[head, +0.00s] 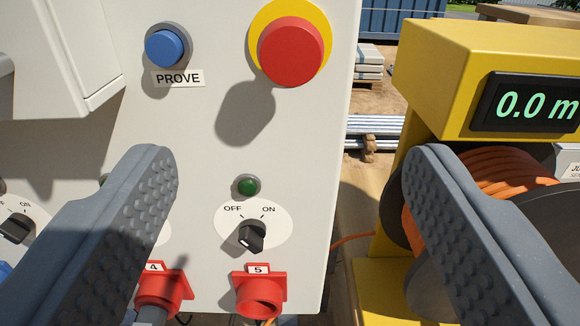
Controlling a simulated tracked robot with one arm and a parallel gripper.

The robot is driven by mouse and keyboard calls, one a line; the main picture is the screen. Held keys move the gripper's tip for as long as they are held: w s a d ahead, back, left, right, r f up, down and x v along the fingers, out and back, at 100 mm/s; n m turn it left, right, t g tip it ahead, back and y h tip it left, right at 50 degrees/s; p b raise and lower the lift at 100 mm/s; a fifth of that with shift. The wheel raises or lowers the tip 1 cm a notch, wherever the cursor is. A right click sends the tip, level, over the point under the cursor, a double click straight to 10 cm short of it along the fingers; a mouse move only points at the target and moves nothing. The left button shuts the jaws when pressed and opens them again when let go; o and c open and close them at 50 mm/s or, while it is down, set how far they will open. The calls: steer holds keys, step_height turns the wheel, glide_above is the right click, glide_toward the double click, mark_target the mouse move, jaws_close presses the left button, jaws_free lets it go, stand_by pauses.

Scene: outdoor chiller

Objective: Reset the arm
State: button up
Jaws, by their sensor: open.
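My gripper (290,165) is open, with its two grey textured fingers spread wide apart and nothing between them. It is in front of a white control panel (205,120). The left finger covers part of the panel, and the right finger covers part of an orange cable reel (490,170). No other part of my arm shows in the head view.
The panel carries a blue PROVE button (166,46), a red mushroom button (291,51), a green lamp (247,186), an OFF/ON knob (252,236) and red sockets marked 4 (160,290) and 5 (259,292). A yellow unit (450,60) displaying 0.0 m stands at right.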

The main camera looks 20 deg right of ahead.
steer(key=s+a+r+n+g+y+b, duration=0.25)
steer(key=a+r+y+b, duration=0.3)
steer(key=r, duration=0.45)
steer(key=s+d+r+n+b, duration=0.1)
steer(key=s+d+r+b, duration=0.2)
steer(key=s+d+r, duration=0.7)
steer(key=shift+s+d+r+t, duration=0.25)
steer(key=shift+s+r+t, duration=0.1)
steer(key=shift+s+r, duration=0.45)
steer(key=shift+f, duration=0.15)
steer(key=shift+s, duration=0.1)
